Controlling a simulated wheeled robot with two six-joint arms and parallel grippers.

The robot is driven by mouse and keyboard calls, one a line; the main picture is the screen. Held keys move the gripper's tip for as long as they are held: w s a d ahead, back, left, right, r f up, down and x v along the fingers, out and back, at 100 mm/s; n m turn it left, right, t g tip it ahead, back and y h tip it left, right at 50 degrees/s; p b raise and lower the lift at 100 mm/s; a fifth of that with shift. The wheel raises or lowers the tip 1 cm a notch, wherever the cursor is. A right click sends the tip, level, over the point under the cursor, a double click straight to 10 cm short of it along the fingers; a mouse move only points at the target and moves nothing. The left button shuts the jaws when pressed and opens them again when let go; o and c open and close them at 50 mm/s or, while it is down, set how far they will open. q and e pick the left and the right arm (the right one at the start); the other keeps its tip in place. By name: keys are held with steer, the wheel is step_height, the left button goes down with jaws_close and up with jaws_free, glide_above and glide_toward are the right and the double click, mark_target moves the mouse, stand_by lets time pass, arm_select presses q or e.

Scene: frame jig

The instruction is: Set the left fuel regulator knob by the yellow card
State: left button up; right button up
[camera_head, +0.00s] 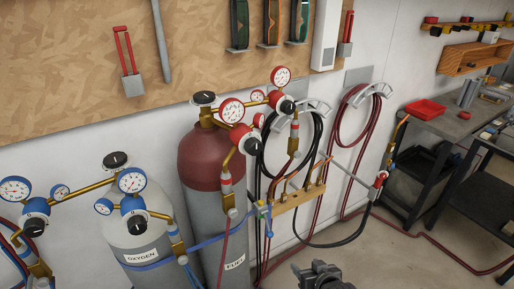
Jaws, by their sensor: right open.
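The maroon-topped fuel cylinder (200,160) stands at centre, against the wall. Two red regulators with white gauges sit on its brass piping. The left fuel regulator knob (251,146) is black and round, on the front of the left red regulator, below its large gauge (231,111). The right fuel regulator knob (288,106) is higher and to the right. I cannot make out a yellow card. My right gripper (318,270) is dark, open and empty at the bottom edge, well below and right of the left knob. My left gripper is out of view.
A grey oxygen cylinder (133,238) with blue regulators stands left of the fuel cylinder. A torch (379,181) and coiled red hose (359,113) are right of centre. A dark bench (447,125) stands far right. Floor right of my gripper is mostly clear.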

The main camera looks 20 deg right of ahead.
steer(key=w+a+r+t+y, duration=0.1)
steer(key=w+a+r+t, duration=0.15)
steer(key=r, duration=1.55)
steer(key=n+t+y+p, duration=0.1)
steer(key=n+t+y, duration=0.1)
steer(key=t+y, duration=0.15)
glide_toward(257, 150)
steer(key=a+v, duration=0.1)
steer(key=v, duration=0.7)
steer(key=shift+h, duration=0.35)
steer(key=x, duration=1.6)
steer(key=shift+r+p, duration=0.2)
steer(key=shift+p, duration=0.1)
steer(key=shift+x, duration=0.75)
steer(key=c, duration=1)
